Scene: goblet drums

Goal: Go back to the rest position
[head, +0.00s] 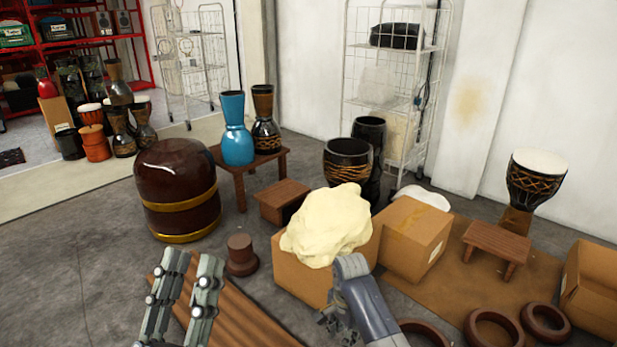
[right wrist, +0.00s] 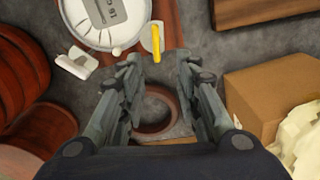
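My left gripper (head: 192,262) is low in the head view, in front of the large brown barrel-shaped drum (head: 176,188). Its two fingers point up and stand apart, with nothing visible between them. My right arm reaches in at the bottom middle, beside the cardboard box with a cream cloth (head: 328,225) on it. The right gripper is mostly hidden there. In the right wrist view my right gripper (right wrist: 157,66) has its fingers spread with a clear gap. No held object shows; a dark ring (right wrist: 155,128) lies beyond, on the floor.
A blue goblet drum (head: 236,130) stands on a small wooden table. Cardboard boxes (head: 414,240), a low stool (head: 496,250) and brown rings (head: 493,328) occupy the right. Grey floor is open at left.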

